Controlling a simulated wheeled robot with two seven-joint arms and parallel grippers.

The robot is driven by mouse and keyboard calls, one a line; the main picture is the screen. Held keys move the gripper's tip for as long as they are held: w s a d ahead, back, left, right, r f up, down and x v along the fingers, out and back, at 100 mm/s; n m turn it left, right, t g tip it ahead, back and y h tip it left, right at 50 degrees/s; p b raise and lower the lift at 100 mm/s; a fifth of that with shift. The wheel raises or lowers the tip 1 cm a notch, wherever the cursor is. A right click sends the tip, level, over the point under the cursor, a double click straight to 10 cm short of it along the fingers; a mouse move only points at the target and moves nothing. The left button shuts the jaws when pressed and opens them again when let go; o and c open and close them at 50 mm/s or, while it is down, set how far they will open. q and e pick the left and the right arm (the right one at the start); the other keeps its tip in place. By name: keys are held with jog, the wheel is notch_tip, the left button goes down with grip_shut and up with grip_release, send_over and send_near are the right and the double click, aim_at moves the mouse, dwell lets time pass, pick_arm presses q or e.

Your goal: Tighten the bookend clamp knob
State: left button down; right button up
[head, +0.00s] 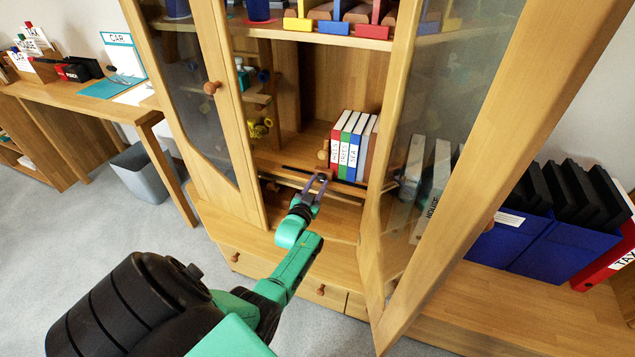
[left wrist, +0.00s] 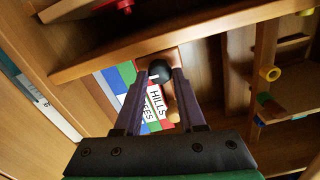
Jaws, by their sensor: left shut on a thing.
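My left gripper (head: 316,182) reaches into the open cabinet, in front of the row of books (head: 352,143). In the left wrist view its two purple fingers (left wrist: 164,78) are shut on a round black knob (left wrist: 159,69) with a white mark. Behind the knob stand the books, with red, green and blue spines; labels such as HILLS are readable. A wooden block (head: 323,152), perhaps the bookend, stands at the left end of the row. The rest of the clamp is mostly hidden by the fingers. My right gripper is out of view.
The glazed right door (head: 495,180) stands open, close to the right of my arm. The left door (head: 205,95) is on the other side. Small coloured pegs (head: 261,129) are on shelves left of the books. A shelf above holds coloured wooden items (head: 373,32).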

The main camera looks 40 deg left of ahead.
pick_arm(q)
jog(key=c, duration=0.5)
grip_release()
jog(key=shift+s+d, duration=0.15)
jog(key=shift+s, duration=0.2)
jog(key=p+v, duration=0.3)
jog(key=v, duration=1.1)
